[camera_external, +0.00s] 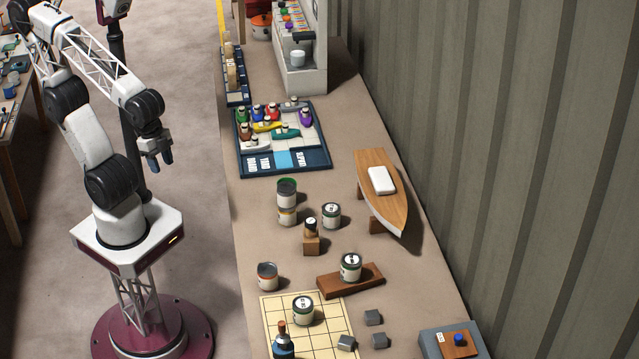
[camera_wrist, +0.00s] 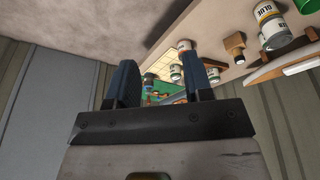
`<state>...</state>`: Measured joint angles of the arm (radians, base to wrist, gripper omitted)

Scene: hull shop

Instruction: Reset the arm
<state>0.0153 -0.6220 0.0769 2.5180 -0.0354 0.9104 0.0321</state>
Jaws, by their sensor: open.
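My gripper (camera_external: 159,160) hangs at the end of my arm, over the floor to the left of the long workbench (camera_external: 245,218) in the external view. Its fingers point down and it is clear of the bench and everything on it. In the wrist view my gripper (camera_wrist: 158,85) shows two dark blue fingers set apart, with nothing between them. Bench items show far beyond the fingers.
The bench carries a blue tray (camera_external: 285,168) of small coloured boats, a wooden boat hull (camera_external: 385,205), several paint cans, including one on a brown block (camera_external: 350,284), and a yellow grid mat (camera_external: 275,310). A corrugated wall (camera_external: 520,150) borders its right. Open floor lies left.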

